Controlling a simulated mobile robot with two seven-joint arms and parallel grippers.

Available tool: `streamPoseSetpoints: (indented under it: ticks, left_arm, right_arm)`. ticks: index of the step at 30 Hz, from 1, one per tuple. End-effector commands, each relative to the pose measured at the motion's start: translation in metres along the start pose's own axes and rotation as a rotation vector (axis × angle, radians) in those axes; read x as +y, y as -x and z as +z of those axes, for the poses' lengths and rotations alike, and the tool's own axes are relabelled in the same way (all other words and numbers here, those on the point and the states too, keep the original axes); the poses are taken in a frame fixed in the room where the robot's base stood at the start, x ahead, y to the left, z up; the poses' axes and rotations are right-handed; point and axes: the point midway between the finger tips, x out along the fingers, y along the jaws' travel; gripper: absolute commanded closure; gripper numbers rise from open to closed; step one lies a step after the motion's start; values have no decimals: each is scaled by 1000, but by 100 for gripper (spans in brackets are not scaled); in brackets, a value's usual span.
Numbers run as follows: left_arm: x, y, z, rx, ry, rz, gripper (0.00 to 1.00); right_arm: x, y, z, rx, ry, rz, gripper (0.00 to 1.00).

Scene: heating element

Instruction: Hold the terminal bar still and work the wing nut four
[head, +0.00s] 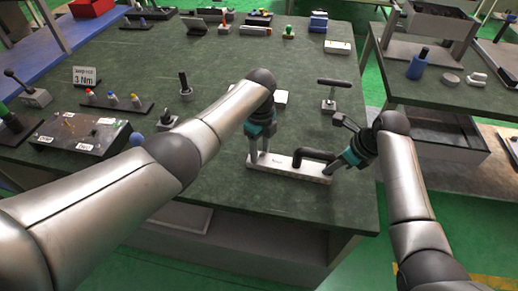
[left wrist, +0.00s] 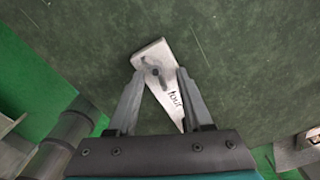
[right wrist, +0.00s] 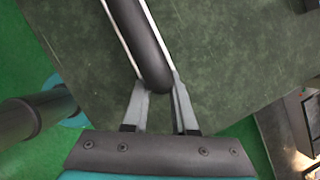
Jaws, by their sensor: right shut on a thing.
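The terminal bar (head: 285,170) is a long pale plate with a black raised handle (head: 315,154), lying near the table's front edge. In the left wrist view its end (left wrist: 171,88) bears the word "four" and a small grey wing nut (left wrist: 156,73). My left gripper (head: 255,157) points down over this left end. Its fingers (left wrist: 160,76) stand apart on either side of the wing nut, with gaps visible. In the head view the fingers hide the nut. My right gripper (head: 337,163) is shut on the bar's right end, by the black handle (right wrist: 143,45).
A T-handled tool (head: 331,95) stands behind the bar. A sign reading 3 Nm (head: 86,76) and a dark box (head: 80,133) are on the left. The table's front edge is close to the bar. A second table (head: 440,90) stands at right.

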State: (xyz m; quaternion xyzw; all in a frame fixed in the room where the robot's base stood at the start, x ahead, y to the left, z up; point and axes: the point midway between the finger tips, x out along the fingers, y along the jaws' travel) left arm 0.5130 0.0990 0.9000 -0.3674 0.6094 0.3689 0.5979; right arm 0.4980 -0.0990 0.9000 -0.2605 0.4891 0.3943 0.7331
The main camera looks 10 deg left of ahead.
Motion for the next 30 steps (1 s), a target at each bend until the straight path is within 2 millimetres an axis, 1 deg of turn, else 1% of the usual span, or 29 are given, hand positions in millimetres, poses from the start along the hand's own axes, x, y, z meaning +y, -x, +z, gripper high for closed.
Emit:
streamPoseSetpoints:
  ticks: [8,11,14,17,24,27,30]
  left_arm:
    - [1,1,2,-4,3,1,47]
    - [0,6,3,-5,3,0,47]
    - [0,16,3,-5,3,-2,47]
    - [0,30,3,-6,2,-2,47]
    - [-1,82,2,-5,2,-3,47]
    - [0,100,2,-4,2,-3,47]
    - [0,111,2,-3,2,-1,47]
  right_arm:
    - [-2,2,-1,0,-2,-5,100]
    - [-2,2,-1,1,-2,-5,100]
    - [-3,2,-1,1,-3,-6,100]
    - [-3,2,-1,1,-3,-6,100]
    - [-3,2,-1,1,-3,-6,100]
    - [-3,2,-1,1,-3,-6,100]
    - [-3,2,-1,1,-3,-6,100]
